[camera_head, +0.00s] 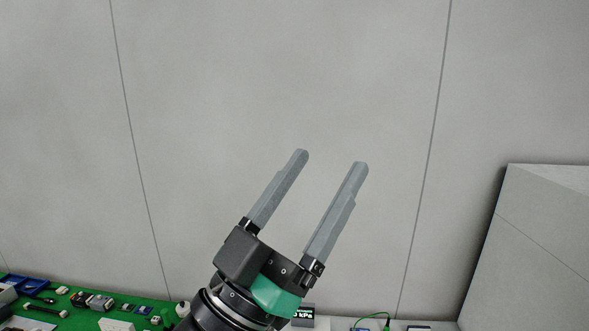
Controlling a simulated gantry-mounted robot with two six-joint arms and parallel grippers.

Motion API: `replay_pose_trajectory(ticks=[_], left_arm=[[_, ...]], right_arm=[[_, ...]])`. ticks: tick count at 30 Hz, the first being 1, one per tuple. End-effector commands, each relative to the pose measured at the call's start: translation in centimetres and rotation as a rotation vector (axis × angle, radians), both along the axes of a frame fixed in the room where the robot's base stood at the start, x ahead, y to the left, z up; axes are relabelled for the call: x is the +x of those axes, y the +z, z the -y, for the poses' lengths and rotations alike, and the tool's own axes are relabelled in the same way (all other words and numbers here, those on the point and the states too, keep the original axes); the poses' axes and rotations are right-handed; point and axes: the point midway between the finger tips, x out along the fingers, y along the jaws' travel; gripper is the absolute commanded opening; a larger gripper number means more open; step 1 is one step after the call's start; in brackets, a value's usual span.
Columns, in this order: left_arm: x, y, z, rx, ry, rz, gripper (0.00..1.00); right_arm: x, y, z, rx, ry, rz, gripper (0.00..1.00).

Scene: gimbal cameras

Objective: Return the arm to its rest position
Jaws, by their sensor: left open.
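My left gripper (331,158) is in the lower middle of the head view. It points up and slightly to the right, in front of the grey wall. Its two grey fingers stand apart with nothing between them. My left arm comes in from the bottom edge, black with a green part near the wrist. My right gripper is not in view.
A green mat (150,302) with several small parts lies at the bottom left. A small display reading kPa (304,312) and a green cable (372,316) are at the bottom. A grey block (540,240) stands at the right. The wall (280,80) fills the background.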

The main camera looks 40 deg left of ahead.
Motion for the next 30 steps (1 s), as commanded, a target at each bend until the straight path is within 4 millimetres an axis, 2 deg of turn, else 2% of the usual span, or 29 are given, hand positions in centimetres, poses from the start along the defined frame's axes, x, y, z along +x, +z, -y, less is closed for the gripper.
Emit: replay_pose_trajectory(ticks=[1, 3, 6, 13, 19, 21, 30], left_arm=[[-2.2, 1.3, 0.7, 0.001, -0.016, 0.060, 0.79], [-4.2, 2.4, 1.2, 0.001, -0.028, 0.113, 0.79], [-5.1, 2.8, 1.4, 0.001, -0.033, 0.139, 0.79], [-5.0, 3.1, 1.4, 0.001, -0.032, 0.136, 0.79], [-5.0, 8.0, 1.3, 0.001, -0.032, 0.135, 0.79], [-5.0, 8.9, 1.3, 0.000, -0.031, 0.135, 0.79], [-5.0, 8.2, 1.3, 0.000, -0.031, 0.134, 0.79]], right_arm=[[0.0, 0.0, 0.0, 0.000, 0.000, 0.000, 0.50], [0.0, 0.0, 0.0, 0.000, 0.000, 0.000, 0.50], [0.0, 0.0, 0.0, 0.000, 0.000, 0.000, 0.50], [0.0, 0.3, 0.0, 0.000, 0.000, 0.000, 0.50], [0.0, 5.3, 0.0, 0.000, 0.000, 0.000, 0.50], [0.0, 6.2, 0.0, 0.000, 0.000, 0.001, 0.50], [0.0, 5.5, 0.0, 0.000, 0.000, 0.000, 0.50]])
